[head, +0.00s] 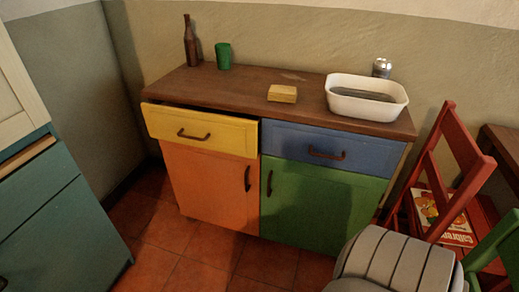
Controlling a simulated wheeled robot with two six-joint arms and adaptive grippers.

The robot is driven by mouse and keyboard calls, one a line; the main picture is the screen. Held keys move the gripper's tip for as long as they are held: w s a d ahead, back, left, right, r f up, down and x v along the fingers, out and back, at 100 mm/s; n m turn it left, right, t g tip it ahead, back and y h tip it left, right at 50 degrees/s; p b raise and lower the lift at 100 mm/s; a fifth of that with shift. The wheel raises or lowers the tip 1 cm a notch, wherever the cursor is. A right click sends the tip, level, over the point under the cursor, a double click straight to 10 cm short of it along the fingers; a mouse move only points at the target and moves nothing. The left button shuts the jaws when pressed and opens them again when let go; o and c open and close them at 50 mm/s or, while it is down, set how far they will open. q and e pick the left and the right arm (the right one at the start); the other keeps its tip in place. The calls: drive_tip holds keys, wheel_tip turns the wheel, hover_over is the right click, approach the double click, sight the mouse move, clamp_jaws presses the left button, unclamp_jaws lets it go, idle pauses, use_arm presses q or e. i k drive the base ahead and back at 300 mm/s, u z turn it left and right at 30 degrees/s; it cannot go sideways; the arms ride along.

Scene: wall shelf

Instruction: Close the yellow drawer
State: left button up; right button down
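The yellow drawer (203,133) is at the upper left of a low cabinet in the head view. It is partly open: its front stands out from the cabinet, and a dark gap shows along its top edge under the worktop. Its dark bow handle (194,135) sits in the middle of the front. Neither of my grippers shows in the view, and nothing touches the drawer.
Beside it is a shut blue drawer (370,150), above a green door (315,205). An orange door (208,185) is below. The wooden worktop (240,90) holds a bottle, green cup, yellow block and white basin. A red chair (460,150) stands right. Tiled floor lies in front.

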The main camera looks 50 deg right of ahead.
sight(236, 134)
drive_tip(key=u, duration=0.1)
drive_tip(key=k, duration=0.35)
drive_tip(key=z, duration=0.8)
drive_tip(key=i, duration=0.85)
drive_tip(key=u, duration=0.15)
